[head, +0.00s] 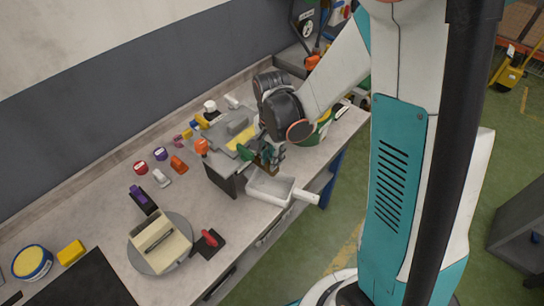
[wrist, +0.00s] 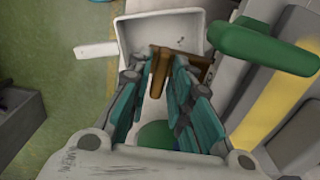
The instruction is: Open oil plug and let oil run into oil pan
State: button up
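A grey machine with a yellow strip (head: 240,139) stands on the bench. A white oil pan (head: 268,190) with a white handle sits at its front edge; it also shows at the top of the wrist view (wrist: 190,20). A brown bar-like part (wrist: 158,75), which looks like the oil plug, projects from the machine side over the pan. My gripper (wrist: 157,66) has its teal fingers apart, with the brown part between the tips. Whether they touch it cannot be told. No oil is visible. In the head view my wrist partly covers this area.
A green handle (wrist: 262,46) lies close to the right of my fingers. An orange knob (head: 202,147) stands on the machine's left. A round grey turntable (head: 150,268) carries a cream block. Red, purple and orange small items lie behind it.

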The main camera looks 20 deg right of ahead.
grip_shut()
jog(key=shift+n, duration=0.4)
jog(key=n+b, duration=0.1)
jog(key=n, duration=0.2)
jog(key=shift+f+b, duration=0.1)
jog(key=shift+b, duration=0.25)
jog(key=n+b, duration=0.1)
jog(key=n, duration=0.3)
jog(key=shift+n, duration=0.3)
jog(key=n+b, duration=0.1)
jog(key=n, duration=0.3)
jog(key=shift+b, duration=0.35)
jog(key=shift+n+b, duration=0.4)
jog(key=shift+n, duration=2)
